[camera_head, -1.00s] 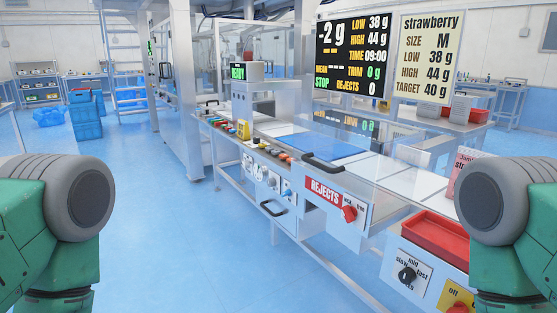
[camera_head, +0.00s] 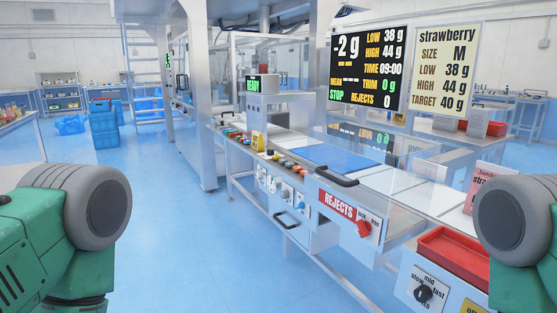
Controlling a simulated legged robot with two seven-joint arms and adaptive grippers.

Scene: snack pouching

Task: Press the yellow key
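A row of small coloured keys (camera_head: 290,163) runs along the ledge of the long white machine, in front of the blue belt. They are orange, red and other colours, too small to tell apart clearly. A yellow block (camera_head: 258,141) stands upright on the same ledge, left of these keys; I cannot tell whether it is a key. More small coloured knobs (camera_head: 233,134) lie farther left on the ledge. Only my green and grey arm links show at the left and right edges, well apart from the ledge. Neither gripper is in view.
A black display (camera_head: 368,65) reads -2 g, beside a strawberry sign (camera_head: 457,65). A REJECTS box with a red knob (camera_head: 363,229) and a red tray (camera_head: 455,255) are at the right front. The blue floor (camera_head: 190,240) before me is clear.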

